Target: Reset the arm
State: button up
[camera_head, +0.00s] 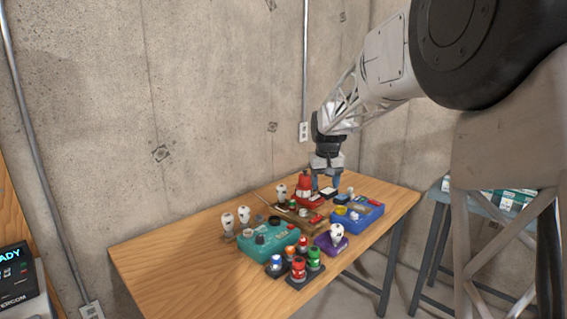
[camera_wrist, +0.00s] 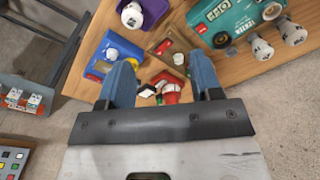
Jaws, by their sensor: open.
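My gripper (camera_head: 327,178) is above the far right part of a wooden table (camera_head: 160,263), pointing down. In the wrist view my gripper (camera_wrist: 162,82) shows two blue fingers spread apart with nothing held between them. A red device (camera_head: 305,190) stands close by the gripper in the head view. In the wrist view the red device (camera_wrist: 171,92) shows beyond and between the fingers. Whether a finger touches it cannot be told.
The table holds a teal box (camera_head: 270,240), a blue box (camera_head: 362,213), a purple box (camera_head: 331,243), a brown wooden panel (camera_head: 296,222) and several coloured knobs and white bulbs. A concrete wall (camera_head: 220,100) stands close behind. The table's front left is clear.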

jog(key=s+d+r+t, duration=0.1)
jog(key=s+d+r, duration=0.1)
jog(key=s, duration=1.1)
jog(key=s+d+r, duration=0.2)
jog(key=s, duration=1.2)
jog(key=s+f, duration=0.3)
jog(key=s, duration=0.9)
jog(key=s+d+f+m, duration=0.1)
jog(key=s+f, duration=0.3)
jog(key=s, duration=0.7)
jog(key=shift+s+d+m+t, duration=0.3)
jog(key=shift+s+t, duration=0.05)
jog(key=shift+t, duration=0.05)
